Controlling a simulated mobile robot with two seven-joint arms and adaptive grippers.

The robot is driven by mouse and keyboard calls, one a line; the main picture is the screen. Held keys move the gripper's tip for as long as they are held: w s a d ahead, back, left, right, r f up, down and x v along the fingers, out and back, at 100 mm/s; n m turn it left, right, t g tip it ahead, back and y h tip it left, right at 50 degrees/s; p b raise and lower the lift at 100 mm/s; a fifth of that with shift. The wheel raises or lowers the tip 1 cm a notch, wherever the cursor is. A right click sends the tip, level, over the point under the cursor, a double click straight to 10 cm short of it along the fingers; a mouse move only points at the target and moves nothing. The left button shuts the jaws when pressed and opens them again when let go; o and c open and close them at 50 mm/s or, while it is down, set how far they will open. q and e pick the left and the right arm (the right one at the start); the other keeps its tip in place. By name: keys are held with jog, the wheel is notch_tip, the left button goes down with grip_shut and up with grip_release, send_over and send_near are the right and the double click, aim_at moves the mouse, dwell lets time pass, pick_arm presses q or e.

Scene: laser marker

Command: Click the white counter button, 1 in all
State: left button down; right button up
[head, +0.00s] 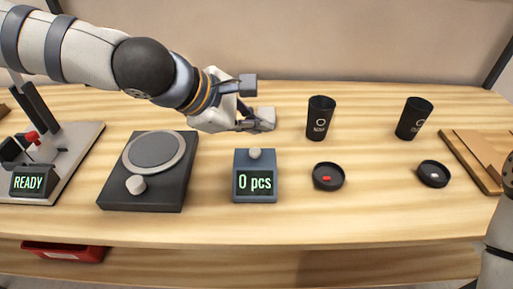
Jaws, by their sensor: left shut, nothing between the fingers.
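The counter (241,165) is a blue-grey box with a dark display reading "0 pcs", standing on the wooden table near the middle. Its white button (254,153) is a small round knob at the top of the box, in plain view with nothing touching it. My left gripper (264,119) is shut and empty, behind the counter and apart from the button. My right gripper is out of view; only part of my right arm shows at the right edge.
A dark plate with a round disc and pale knob (136,184) stands left of the counter. A machine reading "READY" (28,181) is farther left. Two black cups (320,119) (415,119) and two small black dishes (328,177) (433,174) are right. A wooden board (468,163) lies far right.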

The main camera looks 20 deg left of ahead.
aim_at(256, 154)
pick_arm(q)
jog(key=shift+f+b, duration=0.35)
jog(key=shift+f, duration=1.4)
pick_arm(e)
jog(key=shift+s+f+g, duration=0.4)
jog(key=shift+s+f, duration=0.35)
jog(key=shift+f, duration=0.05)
pick_arm(q)
jog(key=shift+f, duration=0.4)
jog(key=shift+f, duration=0.5)
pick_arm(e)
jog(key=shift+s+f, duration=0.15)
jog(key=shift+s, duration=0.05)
pick_arm(q)
jog(key=shift+r+p, duration=0.6)
jog(key=shift+r, duration=0.45)
jog(key=shift+f, duration=0.1)
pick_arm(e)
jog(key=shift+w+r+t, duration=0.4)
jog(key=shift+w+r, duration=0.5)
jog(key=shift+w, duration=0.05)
